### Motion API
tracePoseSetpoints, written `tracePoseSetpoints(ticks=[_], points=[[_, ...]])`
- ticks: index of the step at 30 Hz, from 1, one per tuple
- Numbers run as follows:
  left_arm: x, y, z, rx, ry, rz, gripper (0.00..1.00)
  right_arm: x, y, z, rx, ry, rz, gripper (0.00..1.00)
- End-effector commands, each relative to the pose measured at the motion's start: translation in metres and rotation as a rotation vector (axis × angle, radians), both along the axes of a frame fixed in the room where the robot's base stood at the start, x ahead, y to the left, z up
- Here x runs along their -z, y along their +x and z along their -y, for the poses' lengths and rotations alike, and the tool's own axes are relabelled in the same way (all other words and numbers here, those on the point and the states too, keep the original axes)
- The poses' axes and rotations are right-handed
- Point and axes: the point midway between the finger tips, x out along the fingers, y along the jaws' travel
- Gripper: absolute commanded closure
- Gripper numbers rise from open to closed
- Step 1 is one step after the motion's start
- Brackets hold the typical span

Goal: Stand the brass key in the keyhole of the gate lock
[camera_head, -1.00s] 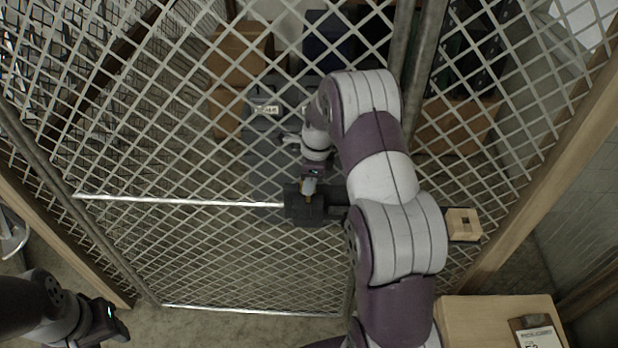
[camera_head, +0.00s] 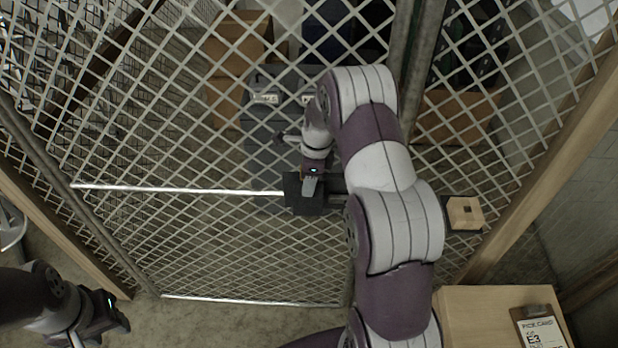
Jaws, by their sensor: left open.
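The dark gate lock (camera_head: 303,207) is a black box on the mesh gate, at the end of a bright horizontal rail. My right gripper (camera_head: 309,190) points down over the lock's upper part, with its grey fingers in front of it. No brass key can be made out, and the keyhole is hidden behind the fingers. Whether the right jaws are shut on anything cannot be seen. My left gripper (camera_head: 116,316) is open at the lower left, well away from the lock.
The mesh gate (camera_head: 200,245) fills the middle. A light wooden block (camera_head: 465,212) sits right of the lock. A wooden table (camera_head: 480,312) with a clipboard card (camera_head: 543,332) stands at the lower right. Cardboard boxes (camera_head: 235,55) are behind the mesh.

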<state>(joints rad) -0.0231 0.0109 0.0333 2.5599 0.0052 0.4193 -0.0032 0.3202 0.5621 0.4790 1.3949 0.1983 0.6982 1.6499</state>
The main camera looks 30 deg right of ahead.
Motion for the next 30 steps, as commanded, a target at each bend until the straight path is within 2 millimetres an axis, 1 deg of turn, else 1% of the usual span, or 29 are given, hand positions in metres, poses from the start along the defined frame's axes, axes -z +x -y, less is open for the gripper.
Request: tracePoseSetpoints(ticks=[1,23,26,29,30], points=[[0.000,0.000,0.000,0.000,0.000,0.000,0.57,-0.004,0.004,0.002,0.002,-0.005,0.013,0.49],[0.000,0.000,0.000,0.000,0.000,0.000,0.57,-0.011,0.009,0.004,0.002,-0.011,0.031,0.49],[0.008,0.000,0.000,0.000,0.000,0.000,0.57,-0.022,0.008,0.005,0.002,-0.012,0.034,0.49],[0.020,0.000,0.000,0.000,0.000,0.000,0.57,-0.045,0.006,0.008,0.004,-0.012,0.036,0.49],[0.024,0.000,0.000,0.000,0.000,0.000,0.57,-0.056,0.004,0.009,0.004,-0.012,0.036,0.49]])
